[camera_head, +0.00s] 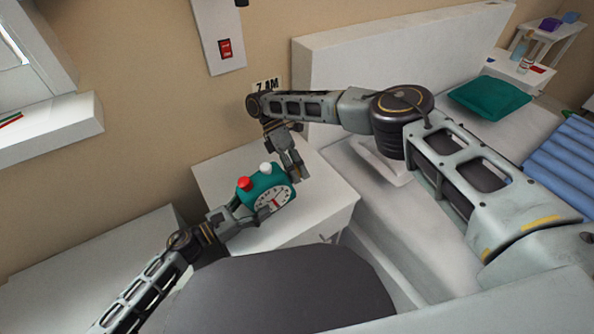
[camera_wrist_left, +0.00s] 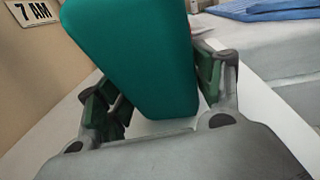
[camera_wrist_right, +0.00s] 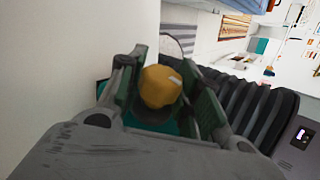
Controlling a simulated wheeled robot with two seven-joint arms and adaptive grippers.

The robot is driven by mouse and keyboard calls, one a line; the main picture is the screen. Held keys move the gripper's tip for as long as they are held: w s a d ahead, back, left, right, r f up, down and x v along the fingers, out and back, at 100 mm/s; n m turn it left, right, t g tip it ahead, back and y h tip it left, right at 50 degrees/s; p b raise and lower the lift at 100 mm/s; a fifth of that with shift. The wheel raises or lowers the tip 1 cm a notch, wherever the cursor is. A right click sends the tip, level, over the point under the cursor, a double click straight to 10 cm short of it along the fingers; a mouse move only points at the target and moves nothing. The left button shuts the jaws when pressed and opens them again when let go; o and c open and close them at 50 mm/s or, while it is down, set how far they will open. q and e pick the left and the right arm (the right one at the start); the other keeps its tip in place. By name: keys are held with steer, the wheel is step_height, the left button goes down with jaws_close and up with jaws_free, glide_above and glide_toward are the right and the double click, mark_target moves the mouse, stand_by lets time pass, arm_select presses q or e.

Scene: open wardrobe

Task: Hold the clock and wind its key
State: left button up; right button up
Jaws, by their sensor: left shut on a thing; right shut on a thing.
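A teal alarm clock (camera_head: 267,192) with a white dial, one red and one white knob on top is over the white nightstand. My left gripper (camera_head: 243,214) is shut on the clock's body from the left side; in the left wrist view the teal clock body (camera_wrist_left: 135,50) fills the space between its fingers. My right gripper (camera_head: 293,172) is at the clock's back right side. In the right wrist view its fingers (camera_wrist_right: 160,95) are shut on the yellow key (camera_wrist_right: 160,86), with teal clock body behind it. The key is hidden in the head view.
The white nightstand (camera_head: 325,205) has bare top to the right of the clock. A bed (camera_head: 385,195) with a teal pillow (camera_head: 488,97) and blue blanket (camera_head: 565,160) is at the right. A "7 AM" sign (camera_head: 267,86) and a red switch (camera_head: 225,47) are on the wall.

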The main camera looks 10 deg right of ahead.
steer(key=shift+w+a+r+g, duration=0.1)
steer(key=shift+w+r+g, duration=0.1)
steer(key=shift+g, duration=0.1)
steer(key=shift+w+d+r, duration=0.1)
steer(key=shift+d, duration=0.1)
stand_by(0.5)
steer(key=o, duration=1)
steer(key=shift+o, duration=0.2)
steer(key=shift+a+r, duration=0.1)
steer(key=shift+r, duration=4.85)
